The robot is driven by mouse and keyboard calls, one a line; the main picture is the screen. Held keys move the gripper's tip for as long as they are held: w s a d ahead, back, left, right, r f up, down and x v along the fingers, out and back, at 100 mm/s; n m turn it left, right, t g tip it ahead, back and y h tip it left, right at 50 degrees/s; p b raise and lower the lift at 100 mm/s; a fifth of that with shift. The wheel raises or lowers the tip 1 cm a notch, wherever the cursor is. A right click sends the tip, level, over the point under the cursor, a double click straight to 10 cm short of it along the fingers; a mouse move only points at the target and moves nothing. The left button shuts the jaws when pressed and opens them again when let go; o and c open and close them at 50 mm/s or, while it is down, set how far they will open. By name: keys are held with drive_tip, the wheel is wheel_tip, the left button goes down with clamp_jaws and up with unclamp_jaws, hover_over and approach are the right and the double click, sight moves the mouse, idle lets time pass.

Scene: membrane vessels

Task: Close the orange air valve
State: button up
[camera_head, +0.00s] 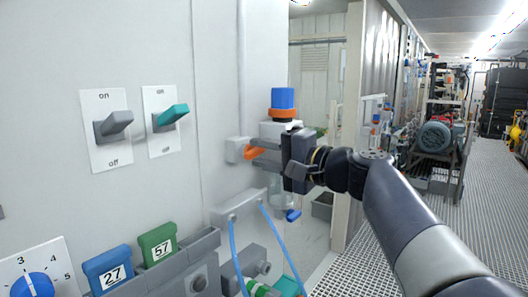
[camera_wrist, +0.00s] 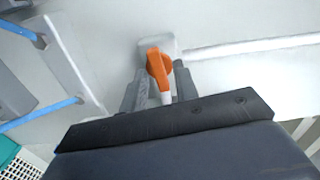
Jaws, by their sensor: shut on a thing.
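The orange air valve (camera_head: 254,153) sits on a small light grey box on the white wall, near the middle of the head view. In the wrist view its orange handle (camera_wrist: 158,62) lies between my two fingers and points down toward my gripper's palm. My gripper (camera_head: 268,154) reaches it from the right, with its fingers on the handle. In the wrist view my gripper (camera_wrist: 159,84) has one finger on each side of the handle, shut on it. The fingers hide part of the handle in the head view.
A bottle with a blue cap (camera_head: 284,98) and orange collar stands just behind my gripper. Below is a grey bracket (camera_head: 240,207) with blue tubes. A grey switch (camera_head: 114,125) and teal switch (camera_head: 171,116) are on the wall at left. The grated walkway (camera_head: 475,205) at right is clear.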

drive_tip(key=shift+m, duration=0.6)
drive_tip(key=o, duration=0.6)
drive_tip(key=b+v, duration=0.2)
drive_tip(key=v, duration=0.8)
drive_tip(key=shift+s+d, duration=0.3)
